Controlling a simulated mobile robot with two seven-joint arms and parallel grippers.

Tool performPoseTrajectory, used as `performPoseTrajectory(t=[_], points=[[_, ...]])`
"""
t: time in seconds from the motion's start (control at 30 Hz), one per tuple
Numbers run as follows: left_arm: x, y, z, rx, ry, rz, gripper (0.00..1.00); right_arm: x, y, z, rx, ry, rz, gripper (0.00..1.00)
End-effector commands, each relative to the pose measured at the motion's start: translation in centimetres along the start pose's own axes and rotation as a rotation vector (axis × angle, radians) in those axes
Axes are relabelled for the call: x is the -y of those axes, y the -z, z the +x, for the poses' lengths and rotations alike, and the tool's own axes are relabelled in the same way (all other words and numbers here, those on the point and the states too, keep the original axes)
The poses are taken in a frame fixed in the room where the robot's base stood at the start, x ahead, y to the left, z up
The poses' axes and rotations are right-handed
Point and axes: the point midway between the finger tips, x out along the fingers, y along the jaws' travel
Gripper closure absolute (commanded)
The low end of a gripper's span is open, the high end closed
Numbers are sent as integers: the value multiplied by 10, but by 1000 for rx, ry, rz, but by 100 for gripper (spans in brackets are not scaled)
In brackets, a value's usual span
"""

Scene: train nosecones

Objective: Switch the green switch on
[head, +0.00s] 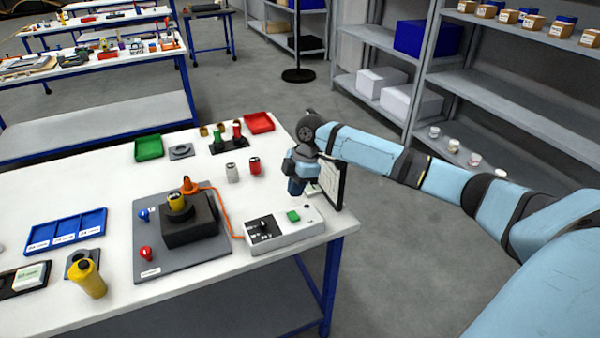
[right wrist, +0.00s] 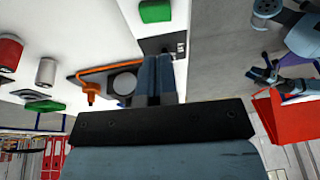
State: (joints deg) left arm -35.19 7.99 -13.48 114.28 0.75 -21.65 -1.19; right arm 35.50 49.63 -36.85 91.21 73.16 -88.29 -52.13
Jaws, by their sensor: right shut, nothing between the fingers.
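The green switch (head: 293,216) sits on the right part of a pale control box (head: 286,236) at the table's front right. It is also near the top edge of the right wrist view (right wrist: 155,11). Whether it is on or off cannot be told. My right gripper (head: 296,187) is shut and empty, above the table just behind the box and pointing down. In the right wrist view its dark fingers (right wrist: 153,78) are together, apart from the switch. Blue-grey arm parts (right wrist: 300,35), apparently my left arm, show small at the right; its jaws cannot be made out.
A black panel with a knob (head: 262,229) is left of the switch. An orange cable (head: 222,205) runs from the box to a black block (head: 190,226) on a grey plate. Red (head: 255,166) and white (head: 232,173) cylinders stand behind.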

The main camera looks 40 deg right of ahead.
Motion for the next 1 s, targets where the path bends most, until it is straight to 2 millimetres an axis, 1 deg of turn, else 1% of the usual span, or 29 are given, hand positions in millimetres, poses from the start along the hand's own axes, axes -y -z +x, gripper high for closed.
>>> performPoseTrajectory(t=[0.03,0.1,0.2,0.33,0.5,0.83,1.0], points=[[0,1,-1,0,0,0,57,1,1,12,-1,4,0,100],[0,2,-1,0,0,0,57,0,0,25,0,3,0,100],[0,4,-3,1,0,0,57,3,-5,40,0,3,1,100],[0,5,-3,1,0,0,57,4,-9,54,1,1,1,100],[0,5,-4,1,0,0,57,4,-11,62,0,-1,-1,100],[0,5,-4,1,0,0,57,5,-12,62,1,-5,-2,100],[0,12,-8,1,1,0,57,11,-14,69,4,-104,-31,100]])
